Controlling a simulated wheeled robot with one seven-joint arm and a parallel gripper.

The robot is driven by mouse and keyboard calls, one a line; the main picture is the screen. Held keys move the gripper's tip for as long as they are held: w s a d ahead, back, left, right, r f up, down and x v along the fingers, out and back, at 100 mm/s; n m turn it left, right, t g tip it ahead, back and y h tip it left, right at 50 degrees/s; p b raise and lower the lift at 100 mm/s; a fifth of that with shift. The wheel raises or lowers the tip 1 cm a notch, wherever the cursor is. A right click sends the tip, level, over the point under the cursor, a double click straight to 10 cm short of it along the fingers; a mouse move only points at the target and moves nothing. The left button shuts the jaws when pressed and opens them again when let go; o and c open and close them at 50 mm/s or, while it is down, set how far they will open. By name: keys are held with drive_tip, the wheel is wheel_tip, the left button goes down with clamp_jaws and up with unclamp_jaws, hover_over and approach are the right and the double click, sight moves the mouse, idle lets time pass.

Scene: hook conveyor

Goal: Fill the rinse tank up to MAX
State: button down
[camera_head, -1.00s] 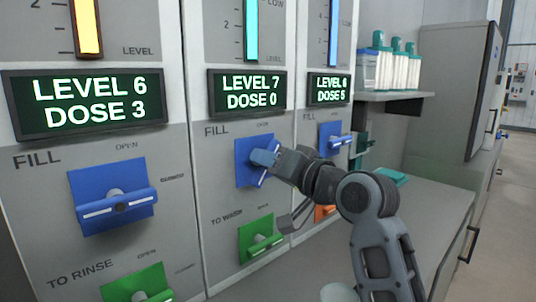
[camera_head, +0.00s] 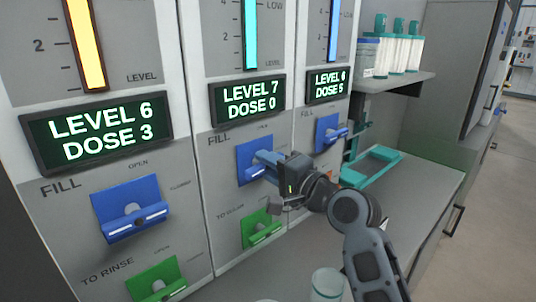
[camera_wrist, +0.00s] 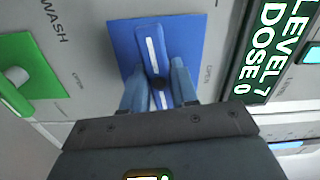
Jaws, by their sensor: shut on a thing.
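The middle panel shows LEVEL 7, DOSE 0 on its display (camera_head: 247,98), with a cyan level tube (camera_head: 250,36) above. Its blue FILL valve (camera_head: 243,168) is partly hidden behind my gripper (camera_head: 266,165). In the wrist view my gripper (camera_wrist: 158,88) has its two fingers on either side of the valve's handle (camera_wrist: 152,50), shut on it. The handle's white line lies nearly straight across from the OPEN label, roughly level on the panel. A green valve (camera_head: 262,230) sits below it, marked TO WASH. No tank name or MAX mark is in view.
The left panel reads LEVEL 6, DOSE 3 (camera_head: 110,131), with its own blue FILL valve (camera_head: 130,208). The right panel reads LEVEL 6, DOSE 5 (camera_head: 328,85). A shelf (camera_head: 392,88) holds bottles. A counter (camera_head: 425,185) carries a teal frame (camera_head: 372,167) and a jar (camera_head: 327,285).

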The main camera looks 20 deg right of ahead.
drive_tip(key=shift+d+f+m+p, duration=0.1)
drive_tip(key=shift+m+p, duration=0.2)
drive_tip(key=shift+m, duration=0.2)
drive_tip(key=c, duration=1)
unclamp_jaws()
drive_tip(key=shift+o, duration=0.2)
drive_tip(key=b+v, duration=0.1)
drive_tip(key=v, duration=0.6)
drive_tip(key=shift+s, duration=0.35)
drive_tip(key=shift+d, duration=0.1)
